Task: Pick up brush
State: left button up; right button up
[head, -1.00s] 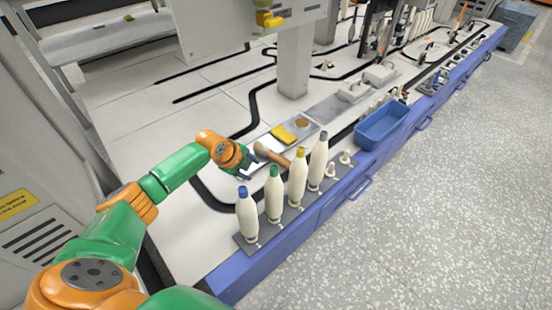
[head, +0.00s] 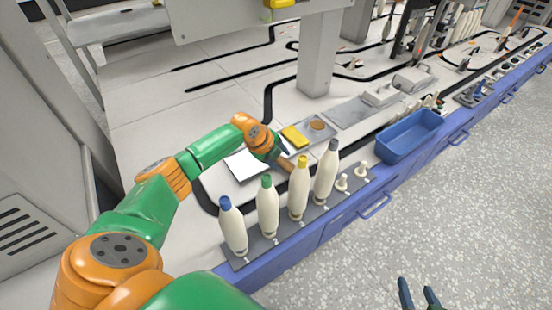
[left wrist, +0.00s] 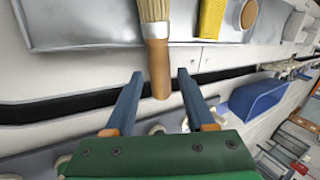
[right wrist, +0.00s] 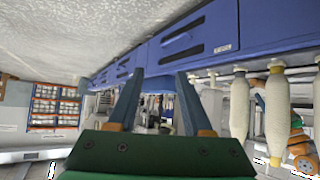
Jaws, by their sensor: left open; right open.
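The brush has a tan wooden handle and pale bristles. In the left wrist view its handle (left wrist: 159,68) points down between my two open fingers, with no visible contact. The bristles (left wrist: 154,12) lie at the top of that view, over a grey tray. In the head view part of the handle (head: 286,165) shows behind the bobbins, and my gripper hides the rest. My left gripper (head: 281,150) is open and empty at the brush. My right gripper (head: 420,297) is open and empty at the lower right, over the floor; its fingers also show in the right wrist view (right wrist: 160,75).
Several white bobbins (head: 268,208) with coloured tops stand in a row on a grey strip in front of the brush. A yellow block (head: 294,137) and a round brown item (head: 317,125) lie behind it. A blue bin (head: 409,136) stands to the right.

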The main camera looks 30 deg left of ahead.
aim_at(283, 163)
pick_arm(q)
jog(key=shift+b+x, duration=0.65)
jog(key=shift+x, duration=0.3)
jog(key=shift+b+x, duration=0.7)
jog(key=shift+x, duration=0.2)
jog(key=shift+f, duration=0.1)
grip_shut()
pick_arm(e)
jog(key=w+a+r+t+y, duration=0.1)
jog(key=w+r+t+y, duration=0.1)
jog(key=r+t, duration=0.3)
jog(key=w+a+r+n+t+y, duration=0.1)
jog(key=r+t, duration=0.5)
jog(key=r, duration=0.7)
jog(key=shift+w+a+r+y, duration=0.35)
jog(key=shift+a+y, duration=0.15)
jog(key=shift+a, duration=0.2)
